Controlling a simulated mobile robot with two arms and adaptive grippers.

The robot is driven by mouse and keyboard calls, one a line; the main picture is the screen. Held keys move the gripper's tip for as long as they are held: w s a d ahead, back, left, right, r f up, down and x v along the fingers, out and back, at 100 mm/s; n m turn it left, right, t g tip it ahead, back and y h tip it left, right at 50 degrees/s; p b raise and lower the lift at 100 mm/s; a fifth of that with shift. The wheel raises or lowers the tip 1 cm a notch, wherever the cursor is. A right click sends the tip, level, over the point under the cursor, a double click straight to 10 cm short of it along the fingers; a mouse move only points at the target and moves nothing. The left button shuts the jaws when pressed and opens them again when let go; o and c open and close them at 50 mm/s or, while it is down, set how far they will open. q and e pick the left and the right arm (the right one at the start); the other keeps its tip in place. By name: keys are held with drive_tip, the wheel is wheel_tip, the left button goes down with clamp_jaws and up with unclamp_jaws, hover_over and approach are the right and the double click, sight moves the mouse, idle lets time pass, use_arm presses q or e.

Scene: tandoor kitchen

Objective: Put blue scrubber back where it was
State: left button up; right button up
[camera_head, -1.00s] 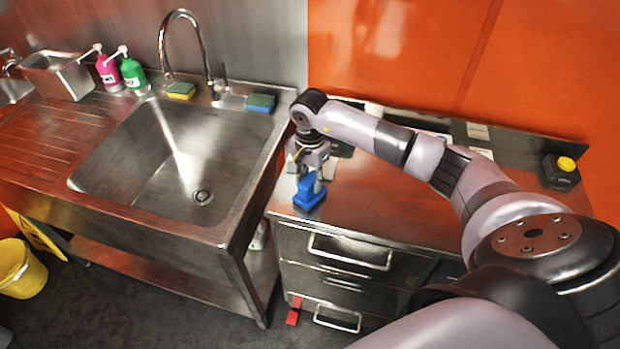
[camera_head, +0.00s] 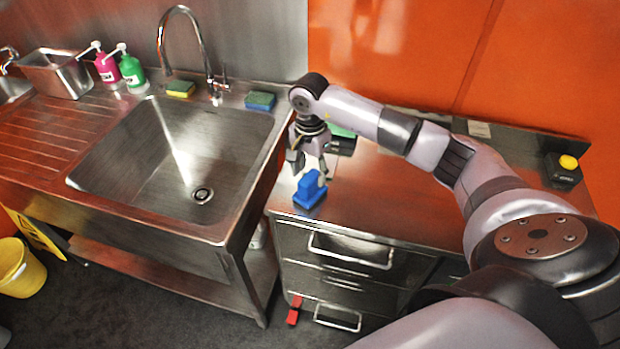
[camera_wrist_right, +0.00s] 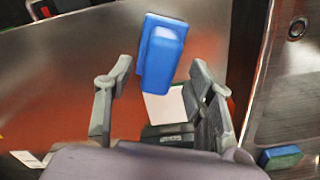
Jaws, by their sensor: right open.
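The blue scrubber (camera_head: 309,191) stands upright on the steel counter (camera_head: 395,205), near its front left corner and right of the sink. In the right wrist view the scrubber (camera_wrist_right: 163,50) shows beyond the fingertips, between their lines. My right gripper (camera_head: 311,168) is open just above and behind the scrubber. In the wrist view my right gripper (camera_wrist_right: 161,78) has its fingers spread wide with nothing held between them. My left gripper is not in view.
A steel sink (camera_head: 160,165) lies left of the counter. A blue-green sponge (camera_head: 260,101) and a yellow-green sponge (camera_head: 180,88) lie on its back rim. A black box with a yellow button (camera_head: 567,163) is at the counter's right. The counter's middle is clear.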

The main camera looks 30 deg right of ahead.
wheel_tip(320, 180, up, 9)
drive_tip(key=b, duration=0.2)
drive_tip(key=shift+r+b, duration=0.2)
drive_tip(key=shift+b, duration=0.15)
